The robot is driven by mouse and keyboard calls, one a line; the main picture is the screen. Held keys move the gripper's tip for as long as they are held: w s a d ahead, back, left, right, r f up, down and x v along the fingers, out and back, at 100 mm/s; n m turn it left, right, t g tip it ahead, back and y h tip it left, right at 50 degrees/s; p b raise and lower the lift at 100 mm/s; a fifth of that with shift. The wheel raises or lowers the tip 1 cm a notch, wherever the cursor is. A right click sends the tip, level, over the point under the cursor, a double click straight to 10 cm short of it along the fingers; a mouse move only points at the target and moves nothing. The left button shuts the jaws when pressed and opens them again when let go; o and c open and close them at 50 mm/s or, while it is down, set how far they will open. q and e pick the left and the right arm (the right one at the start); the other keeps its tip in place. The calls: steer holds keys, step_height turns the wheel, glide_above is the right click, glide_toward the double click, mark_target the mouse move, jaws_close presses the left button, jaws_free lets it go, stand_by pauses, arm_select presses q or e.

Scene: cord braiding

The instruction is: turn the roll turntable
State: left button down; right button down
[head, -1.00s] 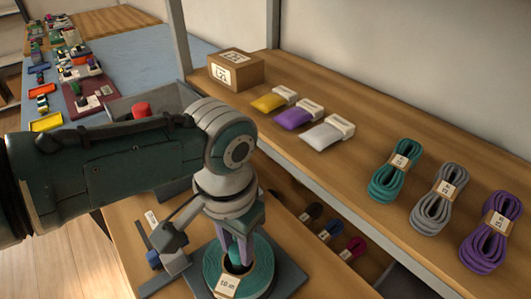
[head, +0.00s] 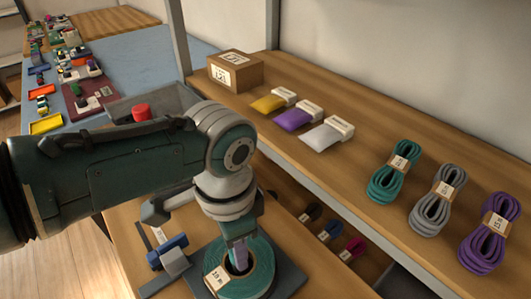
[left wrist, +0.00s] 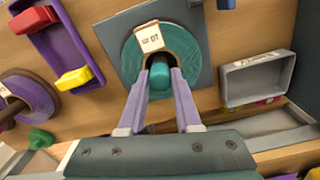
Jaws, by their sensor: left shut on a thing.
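The roll turntable carries a flat teal cord roll (head: 262,277) with a pale length tag (head: 217,278) on its left front side, over a dark square base (head: 290,277). The roll also shows in the left wrist view (left wrist: 129,62), with its tag at the far side. A teal peg (left wrist: 159,80) stands in the roll's centre hole. My left gripper (head: 240,262) points down into the hole, and its two purple fingers are shut on the peg. The peg is mostly hidden in the head view. My right gripper is not in view.
A blue-and-grey fixture (head: 172,254) stands left of the roll. The shelf holds a cardboard box (head: 235,70), three packets and three cord bundles. Small coloured coils (head: 330,230) lie below it. A grey tray (left wrist: 252,82) is beside the turntable in the wrist view.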

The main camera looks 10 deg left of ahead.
arm_select(q)
steer(key=shift+m, duration=2.8)
steer(key=shift+m, duration=0.6)
steer(key=c, duration=0.6)
jaws_free()
step_height(320, 180, up, 9)
steer(key=p, duration=0.3)
steer(key=shift+f, duration=0.15)
steer(key=shift+r, duration=0.6)
